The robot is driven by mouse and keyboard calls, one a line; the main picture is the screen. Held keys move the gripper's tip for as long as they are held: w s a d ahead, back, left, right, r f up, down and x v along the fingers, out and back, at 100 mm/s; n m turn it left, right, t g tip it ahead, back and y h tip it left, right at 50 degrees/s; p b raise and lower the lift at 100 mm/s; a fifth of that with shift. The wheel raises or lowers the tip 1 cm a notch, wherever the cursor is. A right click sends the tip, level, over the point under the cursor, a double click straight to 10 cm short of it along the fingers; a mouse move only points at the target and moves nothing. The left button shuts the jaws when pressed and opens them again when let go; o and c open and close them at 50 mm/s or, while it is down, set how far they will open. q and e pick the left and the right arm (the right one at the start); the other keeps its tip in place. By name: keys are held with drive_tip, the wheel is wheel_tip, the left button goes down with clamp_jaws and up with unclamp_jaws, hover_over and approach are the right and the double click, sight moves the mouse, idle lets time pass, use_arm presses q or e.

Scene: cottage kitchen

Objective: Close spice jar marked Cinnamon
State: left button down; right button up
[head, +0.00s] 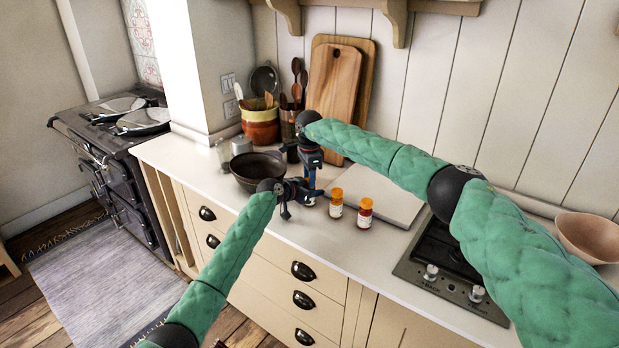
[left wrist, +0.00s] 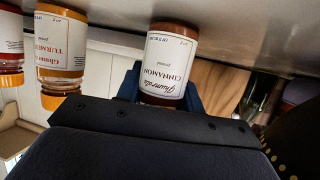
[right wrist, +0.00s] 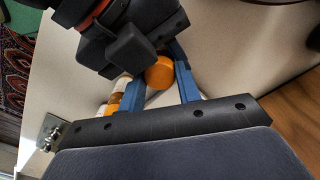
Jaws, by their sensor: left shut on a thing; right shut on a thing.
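The cinnamon jar (left wrist: 168,62), with a white label reading CINNAMON and dark brown contents, stands on the counter in the left wrist view. My left gripper (head: 303,192) is shut on it from the side, with blue fingers around the jar. An orange lid (right wrist: 159,72) shows in the right wrist view between the blue fingers of my right gripper (head: 311,186), which is shut on it from above. The left gripper is close below. The joint between lid and jar is hidden, so I cannot tell how they fit.
A dark bowl (head: 256,172) is to the left, a pale board (head: 385,200) to the right, then a hob (head: 450,262).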

drive_tip(key=shift+m, duration=0.5)
drive_tip(key=o, duration=1.1)
drive_tip(key=shift+c, duration=0.2)
drive_tip(key=shift+r, duration=2.25)
drive_tip(key=shift+r, duration=0.1)
drive_tip(key=shift+c, duration=0.3)
drive_tip(key=shift+r+n, duration=1.65)
drive_tip(key=shift+n, duration=0.05)
